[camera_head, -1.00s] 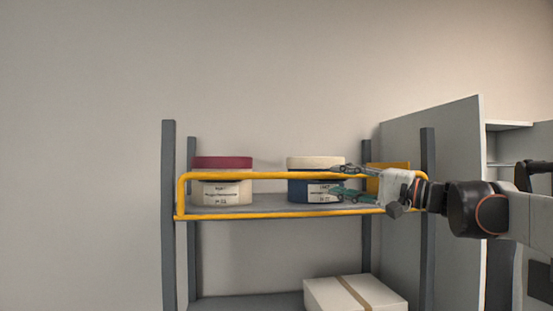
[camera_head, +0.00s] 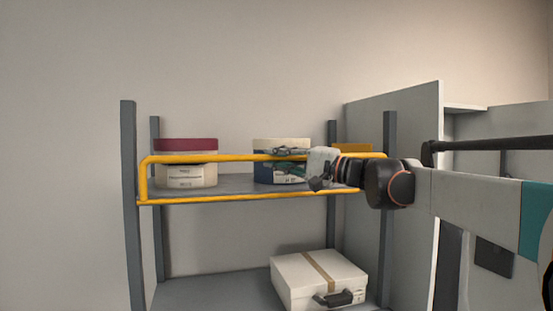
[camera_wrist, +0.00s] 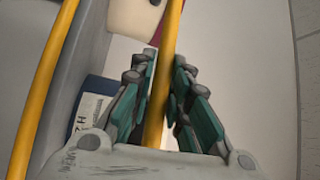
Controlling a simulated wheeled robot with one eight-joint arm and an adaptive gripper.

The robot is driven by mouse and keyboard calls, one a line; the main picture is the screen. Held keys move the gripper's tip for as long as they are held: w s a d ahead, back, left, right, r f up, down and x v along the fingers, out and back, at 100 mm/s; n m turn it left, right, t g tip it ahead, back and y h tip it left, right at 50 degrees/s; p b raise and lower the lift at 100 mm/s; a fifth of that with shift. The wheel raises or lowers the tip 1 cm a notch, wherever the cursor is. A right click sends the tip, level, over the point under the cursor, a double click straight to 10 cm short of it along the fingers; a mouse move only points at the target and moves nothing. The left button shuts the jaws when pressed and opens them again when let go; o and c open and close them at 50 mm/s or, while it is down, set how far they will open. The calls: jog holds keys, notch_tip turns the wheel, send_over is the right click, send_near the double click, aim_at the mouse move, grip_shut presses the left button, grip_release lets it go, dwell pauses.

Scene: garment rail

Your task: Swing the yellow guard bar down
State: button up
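The yellow guard bar (camera_head: 230,158) is a rectangular tube frame standing up across the front of the upper shelf. Its top rail runs level, and its lower rail (camera_head: 250,196) lies along the shelf's front edge. My gripper (camera_head: 278,159) is at the top rail, right of its middle, reaching in from the right. In the wrist view, the rail (camera_wrist: 160,95) passes between the two green-padded fingers (camera_wrist: 164,75), which are closed in close against both sides of it.
Behind the bar stand a cream round box with a dark red lid (camera_head: 186,165) and a blue round box with a cream lid (camera_head: 281,145). A yellow object (camera_head: 352,148) is further right. A white case (camera_head: 318,281) lies on the lower shelf. A grey panel (camera_head: 425,130) stands at the right.

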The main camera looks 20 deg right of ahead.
jog(key=shift+s+f, duration=0.1)
jog(key=shift+s, duration=0.05)
grip_shut()
jog(key=s+n+y+b, duration=0.1)
jog(key=n+b, duration=0.1)
jog(key=s+f+n+y+b, duration=0.1)
jog(key=s+n+y+b, duration=0.1)
jog(key=b, duration=0.1)
jog(key=shift+s+t, duration=0.2)
jog(key=shift+t, duration=0.2)
jog(key=s+f+n+g+y+b, duration=0.2)
jog(key=s+f+n+y+b, duration=0.3)
jog(key=f+n+b, duration=0.1)
jog(key=shift+s+f+n+g+y+b, duration=0.35)
jog(key=shift+n+b, duration=0.25)
jog(key=shift+n, duration=0.3)
